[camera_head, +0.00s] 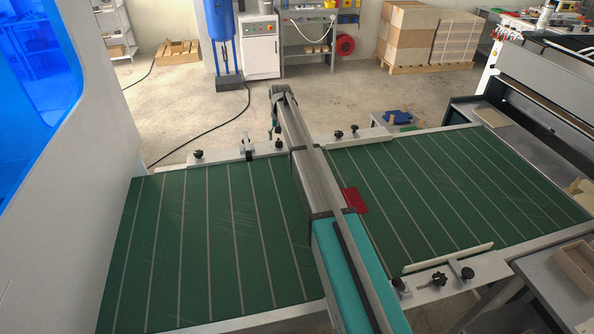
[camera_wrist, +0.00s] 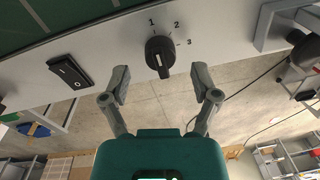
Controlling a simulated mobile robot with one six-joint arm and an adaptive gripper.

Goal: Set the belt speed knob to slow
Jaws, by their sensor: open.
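The belt speed knob (camera_wrist: 159,54) is black and round with a raised grip, on a pale panel in the wrist view. The numbers 1, 2 and 3 are printed around it, from its upper left to its right. A light mark shows at the grip's lower end; I cannot tell surely which number it is set to. My gripper (camera_wrist: 160,72) is open, its two grey fingers on either side of the knob in the picture, apparently short of it and empty. In the head view my arm reaches across the green belt (camera_head: 205,240); I cannot make out the knob there.
A black rocker switch (camera_wrist: 71,71) sits left of the knob on the panel. A pale bracket (camera_wrist: 275,20) stands to the right. On the belt, a red piece (camera_head: 355,200) lies beside my arm. Black clamp knobs (camera_head: 198,154) line the far rail.

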